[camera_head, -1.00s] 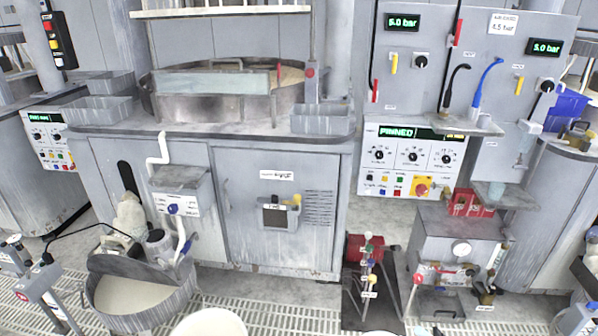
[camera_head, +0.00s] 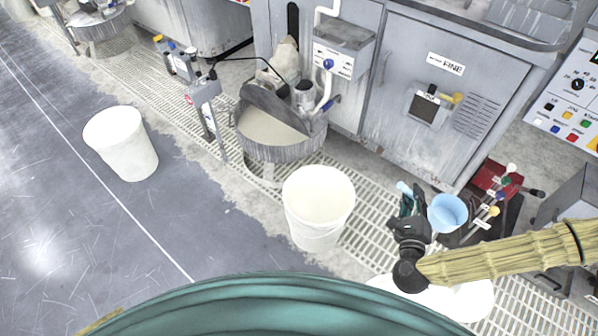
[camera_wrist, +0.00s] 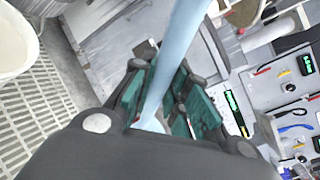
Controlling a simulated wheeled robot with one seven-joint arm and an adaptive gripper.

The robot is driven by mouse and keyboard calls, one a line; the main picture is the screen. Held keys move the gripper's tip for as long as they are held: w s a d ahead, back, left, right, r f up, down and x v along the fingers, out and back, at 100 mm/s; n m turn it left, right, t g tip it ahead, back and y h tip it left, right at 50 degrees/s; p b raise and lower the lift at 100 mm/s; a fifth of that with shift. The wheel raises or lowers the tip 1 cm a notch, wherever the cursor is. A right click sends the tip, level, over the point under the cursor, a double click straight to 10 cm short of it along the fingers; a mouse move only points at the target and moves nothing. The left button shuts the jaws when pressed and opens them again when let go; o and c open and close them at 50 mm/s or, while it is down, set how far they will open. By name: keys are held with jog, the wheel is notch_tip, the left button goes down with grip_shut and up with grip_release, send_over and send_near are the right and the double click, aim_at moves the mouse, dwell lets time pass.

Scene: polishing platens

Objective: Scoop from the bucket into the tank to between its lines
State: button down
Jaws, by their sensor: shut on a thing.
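A light blue scoop (camera_head: 447,212) is held by my gripper (camera_head: 406,205), with its round cup facing the camera to the right of the jaws. Its pale blue handle (camera_wrist: 175,60) runs between the teal finger pads (camera_wrist: 170,95) in the wrist view. A white bucket (camera_head: 318,225) with pale contents stands on the floor grating left of my gripper; its rim also shows in the wrist view (camera_wrist: 20,65). The grey round tank (camera_head: 285,152), partly covered by a dark lid, holds pale liquid behind and left of the bucket. I cannot make out its lines.
A second white bucket (camera_head: 125,150) stands on the blue-grey floor at left. A grey post (camera_head: 207,105) stands beside the tank. A grey machine cabinet (camera_head: 420,75) rises behind. A rack of coloured-knob levers (camera_head: 490,205) is close right of the scoop.

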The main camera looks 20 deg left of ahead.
jog(key=w+a+f+n+g+y+b, duration=0.2)
jog(key=a+f+y+b, duration=0.2)
jog(key=a+b, duration=0.65)
jog(key=w+a+f+n+g+y+b, duration=0.1)
jog(key=w+a+f+n+y+b, duration=0.2)
jog(key=a+b, duration=0.7)
jog(key=w+a+f+n+g+y+b, duration=0.15)
jog(key=a+f+y+b, duration=0.35)
jog(key=a, duration=1)
jog(key=shift+w+d+f+m+g+h+b, duration=0.7)
jog(key=shift+w+d+f+m+g+b, duration=0.55)
jog(key=shift+w+d+m, duration=2.05)
notch_tip(320, 180, down, 10)
jog(key=w+a+b, duration=0.1)
jog(key=a+b, duration=0.1)
jog(key=b, duration=0.3)
jog(key=shift+w+r+n+b, duration=0.15)
jog(key=shift+w+n+b, duration=0.05)
jog(key=shift+n+b, duration=0.2)
jog(key=shift+a, duration=0.1)
